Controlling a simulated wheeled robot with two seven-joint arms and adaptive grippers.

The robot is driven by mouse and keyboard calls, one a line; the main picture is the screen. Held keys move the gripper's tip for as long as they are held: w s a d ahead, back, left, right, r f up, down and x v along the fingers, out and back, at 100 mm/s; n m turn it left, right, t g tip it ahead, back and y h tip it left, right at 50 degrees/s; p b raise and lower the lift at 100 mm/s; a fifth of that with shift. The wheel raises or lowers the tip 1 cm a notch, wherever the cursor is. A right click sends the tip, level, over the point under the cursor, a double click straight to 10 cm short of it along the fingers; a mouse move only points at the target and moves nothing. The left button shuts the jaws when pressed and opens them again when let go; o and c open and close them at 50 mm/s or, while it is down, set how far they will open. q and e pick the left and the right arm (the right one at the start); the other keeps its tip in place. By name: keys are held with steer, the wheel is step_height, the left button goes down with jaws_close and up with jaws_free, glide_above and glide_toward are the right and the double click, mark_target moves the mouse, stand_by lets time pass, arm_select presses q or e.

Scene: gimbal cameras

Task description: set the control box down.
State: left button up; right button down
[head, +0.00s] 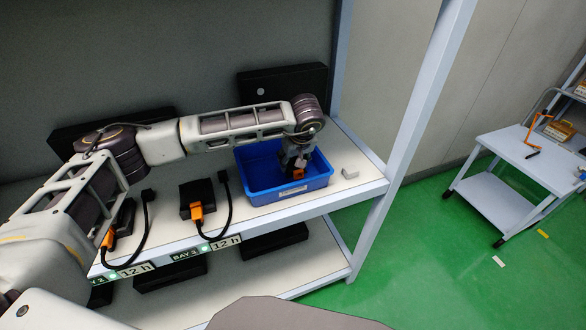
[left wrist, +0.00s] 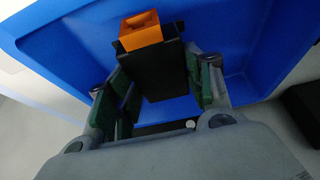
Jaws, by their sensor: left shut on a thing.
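The control box (left wrist: 160,72) is a black block with an orange open-ended socket (left wrist: 140,30) on one end. My left gripper (head: 294,165) is shut on it; in the left wrist view, green-padded fingers press on both its sides. In the head view the gripper points down inside the blue bin (head: 325,181), and mainly the orange end (head: 298,174) of the box shows. The gripper hides most of the box. I cannot tell whether its underside touches the bin floor. My right gripper is not in view.
The bin stands on the upper shelf near its right end. A shelf post (head: 418,110) rises at the right; a white cart (head: 525,160) stands beyond.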

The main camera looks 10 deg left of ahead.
mark_target(293, 169)
arm_select(q)
steer(key=shift+f, duration=0.35)
step_height(293, 169, down, 2)
steer(key=shift+f, duration=0.65)
steer(key=o, duration=1.1)
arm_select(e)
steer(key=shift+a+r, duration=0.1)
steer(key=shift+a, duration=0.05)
